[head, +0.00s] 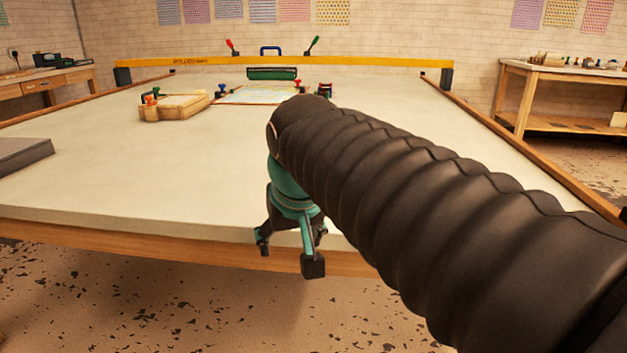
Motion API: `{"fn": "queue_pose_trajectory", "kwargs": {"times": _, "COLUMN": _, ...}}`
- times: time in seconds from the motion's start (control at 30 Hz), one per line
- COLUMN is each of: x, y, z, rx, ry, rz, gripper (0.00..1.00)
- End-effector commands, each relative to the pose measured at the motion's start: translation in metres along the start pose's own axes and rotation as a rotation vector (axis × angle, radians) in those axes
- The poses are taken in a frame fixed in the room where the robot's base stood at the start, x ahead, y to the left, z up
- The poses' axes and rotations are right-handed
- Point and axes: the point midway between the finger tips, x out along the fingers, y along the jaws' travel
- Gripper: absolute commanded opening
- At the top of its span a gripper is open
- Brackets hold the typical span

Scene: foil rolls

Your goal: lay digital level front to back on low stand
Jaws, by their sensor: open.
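My gripper (289,252) is green with dark fingertips. It points down at the front edge of the large pale-topped table (140,180), with its fingers spread and nothing between them. I cannot make out a digital level in the head view; my dark ribbed arm hides much of the table's middle and right. I cannot tell for sure which thing is the low stand. A flat grey slab (22,154) lies at the table's left edge, partly out of the picture.
A wooden block (174,106) with small tools stands farther back. Behind it are a patterned sheet (258,95) and a green roller (272,73). A yellow beam (200,62) spans the table's far end. Wooden rails line both sides. The left front tabletop is clear.

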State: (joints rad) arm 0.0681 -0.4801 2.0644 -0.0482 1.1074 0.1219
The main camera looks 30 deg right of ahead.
Motion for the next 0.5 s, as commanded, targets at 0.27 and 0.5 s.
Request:
{"fn": "queue_pose_trajectory", "kwargs": {"times": 0.27, "x": -0.030, "y": 0.038, "z": -0.121, "rx": 0.191, "ry": -0.036, "rz": 0.092, "gripper": 0.71}}
{"fn": "queue_pose_trajectory", "kwargs": {"times": 0.5, "x": -0.040, "y": 0.070, "z": -0.185, "rx": 0.324, "ry": -0.054, "rz": 0.153, "gripper": 0.71}}
